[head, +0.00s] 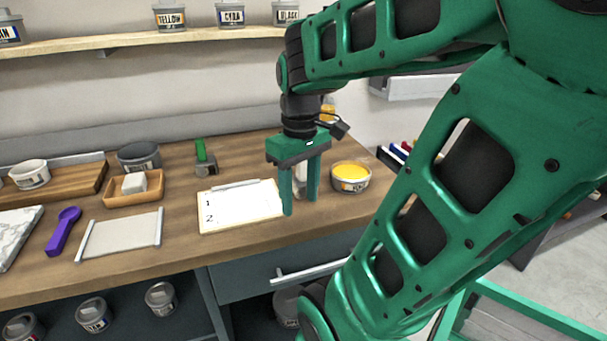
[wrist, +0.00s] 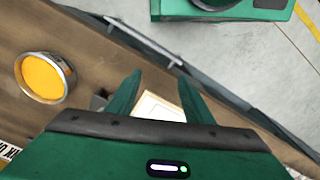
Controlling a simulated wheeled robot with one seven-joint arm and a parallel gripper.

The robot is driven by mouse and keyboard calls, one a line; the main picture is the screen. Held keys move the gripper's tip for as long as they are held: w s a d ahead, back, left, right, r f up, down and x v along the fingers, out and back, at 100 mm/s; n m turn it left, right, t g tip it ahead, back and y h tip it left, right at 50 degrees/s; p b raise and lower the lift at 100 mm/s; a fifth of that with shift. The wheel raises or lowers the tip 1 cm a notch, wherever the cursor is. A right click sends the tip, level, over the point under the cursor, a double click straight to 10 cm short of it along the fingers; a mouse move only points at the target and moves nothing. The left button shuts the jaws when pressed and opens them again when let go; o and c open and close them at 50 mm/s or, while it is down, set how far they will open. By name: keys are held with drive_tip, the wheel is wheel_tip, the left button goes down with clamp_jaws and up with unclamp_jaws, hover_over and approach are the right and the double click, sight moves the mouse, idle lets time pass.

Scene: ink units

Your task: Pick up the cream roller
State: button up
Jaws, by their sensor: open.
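My gripper (head: 301,207) is open, fingers pointing down above the wooden worktop near its front edge. Between and behind its fingers in the head view is a pale, cream-looking object (head: 300,174), mostly hidden; I cannot tell for sure that it is the cream roller. In the wrist view my gripper (wrist: 160,82) shows its two fingers apart with nothing held. A small greyish piece (wrist: 98,101) shows beside the left finger. A white-and-tan board (wrist: 158,107) lies below, between the fingers.
A tin of yellow ink (head: 350,177) stands just right of my gripper. A clipboard with paper (head: 240,207) lies to its left. A green-handled tool (head: 205,158), a wooden tray (head: 125,195), a grey sheet (head: 118,234) and a purple scoop (head: 63,231) are further left.

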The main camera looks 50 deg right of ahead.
drive_tip(key=w+d+r+n, duration=0.5)
drive_tip(key=d+n, duration=0.1)
drive_tip(key=n, duration=0.7)
approach(305, 164)
drive_tip(key=shift+w+d+f, duration=0.25)
drive_tip(key=shift+w, duration=0.2)
drive_tip(key=shift+d, duration=0.2)
drive_tip(key=shift+w+f, duration=0.1)
drive_tip(key=shift+f, duration=0.3)
wheel_tip(305, 164, down, 10)
drive_tip(key=shift+d+r, duration=0.1)
drive_tip(key=shift+d, duration=0.05)
drive_tip(key=c, duration=1.1)
